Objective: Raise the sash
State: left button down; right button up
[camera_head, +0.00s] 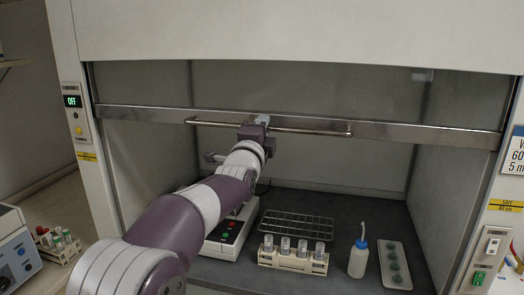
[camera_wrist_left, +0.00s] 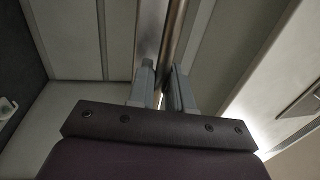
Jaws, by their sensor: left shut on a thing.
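The fume hood sash shows in the head view as a glass pane with a metal bottom rail (camera_head: 420,132) and a long round handle bar (camera_head: 310,132) fixed to it. The sash is partway up, with open space below its rail. My left gripper (camera_head: 262,120) is at the left half of the handle bar. In the left wrist view the fingers (camera_wrist_left: 161,88) close around the handle bar (camera_wrist_left: 175,40), one on each side. My right gripper is in neither view.
Inside the hood are a wire rack (camera_head: 297,226), a vial holder (camera_head: 293,258), a wash bottle (camera_head: 358,258), a tray (camera_head: 396,265) and a device with buttons (camera_head: 228,232) under my left arm. A panel reading OFF (camera_head: 72,101) is on the left post.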

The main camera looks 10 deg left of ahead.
pick_arm(q)
notch_tip(320, 180, up, 6)
jog(key=shift+f+p, duration=0.2)
jog(key=shift+p, duration=0.7)
jog(key=c, duration=1.2)
grip_release()
jog(key=shift+f, duration=0.1)
jog(key=s+b, duration=0.2)
jog(key=s, duration=0.2)
jog(key=s+f+b, duration=0.1)
jog(key=s+b, duration=0.1)
jog(key=s, duration=0.2)
jog(key=s+f+b, duration=0.1)
jog(key=s+b, duration=0.1)
jog(key=s, duration=0.2)
jog(key=shift+s+a+f+b, duration=0.2)
jog(key=shift+f+b, duration=0.05)
jog(key=shift+b, duration=0.05)
